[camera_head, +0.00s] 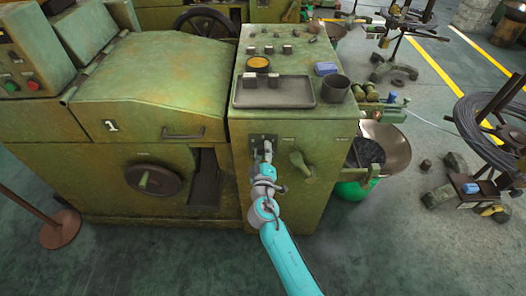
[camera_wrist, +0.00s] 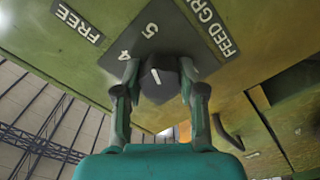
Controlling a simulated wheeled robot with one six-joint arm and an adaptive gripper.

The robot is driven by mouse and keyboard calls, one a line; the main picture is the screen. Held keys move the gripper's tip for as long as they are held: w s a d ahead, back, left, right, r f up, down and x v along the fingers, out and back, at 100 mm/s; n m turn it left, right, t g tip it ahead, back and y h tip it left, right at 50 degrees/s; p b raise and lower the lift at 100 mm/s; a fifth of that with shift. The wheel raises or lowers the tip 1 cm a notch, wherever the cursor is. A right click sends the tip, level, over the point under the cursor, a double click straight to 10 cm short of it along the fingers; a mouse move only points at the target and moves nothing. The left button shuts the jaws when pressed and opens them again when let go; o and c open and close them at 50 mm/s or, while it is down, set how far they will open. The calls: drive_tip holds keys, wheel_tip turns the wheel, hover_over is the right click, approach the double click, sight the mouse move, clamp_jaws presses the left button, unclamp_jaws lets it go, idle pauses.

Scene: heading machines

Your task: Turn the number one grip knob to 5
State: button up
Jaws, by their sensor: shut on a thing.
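The green machine marked 1 (camera_head: 111,126) has a dark dial plate on its front panel, which shows as a plate with the digits 4 and 5 (camera_wrist: 150,31) in the wrist view. The dark grip knob (camera_wrist: 160,90) sits at the plate, with a white line on its face. The line points up and slightly left, roughly toward the 5; whether it lines up exactly is hard to tell. My gripper (camera_wrist: 160,74) is shut on the knob, one finger on each side. In the head view my gripper (camera_head: 265,168) reaches the panel and hides the knob.
A pale green lever (camera_head: 301,165) sticks out to the right of my gripper. A tray (camera_head: 275,92), a dark cup (camera_head: 335,88) and small parts are on the machine top. A round handwheel (camera_head: 153,180) is on the left front. A metal bowl (camera_head: 386,146) stands right; floor in front is clear.

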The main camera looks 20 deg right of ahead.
drive_tip(key=shift+m, duration=0.5)
drive_tip(key=shift+f, duration=0.1)
drive_tip(key=o, duration=1.1)
drive_tip(key=shift+o, duration=0.2)
drive_tip(key=v, duration=1.2)
